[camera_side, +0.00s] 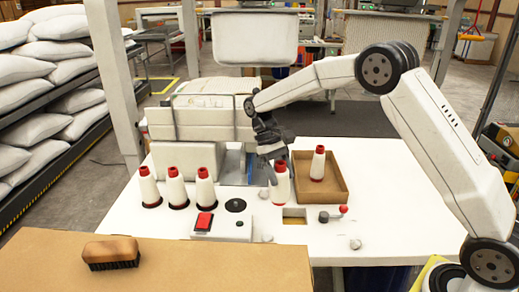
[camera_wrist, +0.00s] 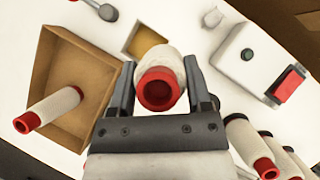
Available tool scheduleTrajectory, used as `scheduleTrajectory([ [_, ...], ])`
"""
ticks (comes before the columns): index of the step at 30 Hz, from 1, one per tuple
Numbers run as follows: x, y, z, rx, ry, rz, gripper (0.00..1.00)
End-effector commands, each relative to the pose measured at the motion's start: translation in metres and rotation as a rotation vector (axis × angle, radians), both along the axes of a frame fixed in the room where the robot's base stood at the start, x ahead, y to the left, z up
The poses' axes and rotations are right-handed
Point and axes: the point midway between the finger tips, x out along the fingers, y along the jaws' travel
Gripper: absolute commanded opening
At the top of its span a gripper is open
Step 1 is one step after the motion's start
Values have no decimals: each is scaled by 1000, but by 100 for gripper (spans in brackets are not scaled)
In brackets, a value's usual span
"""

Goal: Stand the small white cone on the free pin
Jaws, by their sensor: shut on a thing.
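My gripper (camera_side: 271,148) is shut on a white cone (camera_side: 281,184) with red ends, to the right of the cone row. The cone looks about upright; I cannot tell whether its base clears the table. In the wrist view this cone (camera_wrist: 161,60) sits between the two fingers, its red top towards the camera. The free pin (camera_side: 235,205) shows as a black round base with a small dark centre, left of the held cone and in line with three standing cones (camera_side: 176,189). In the wrist view it is mostly hidden by a finger.
A cardboard tray (camera_side: 340,192) right of my gripper holds another white cone (camera_side: 318,164). A white box with a red switch (camera_side: 204,220) stands in front of the pins. A brush (camera_side: 111,252) lies front left.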

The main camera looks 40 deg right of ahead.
Motion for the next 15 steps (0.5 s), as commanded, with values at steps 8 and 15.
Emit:
scheduleTrajectory([
  [8, 12, 19, -6, -2, -16, -175, 0],
  [15, 33, 30, -5, -4, -27, -409, 0],
])
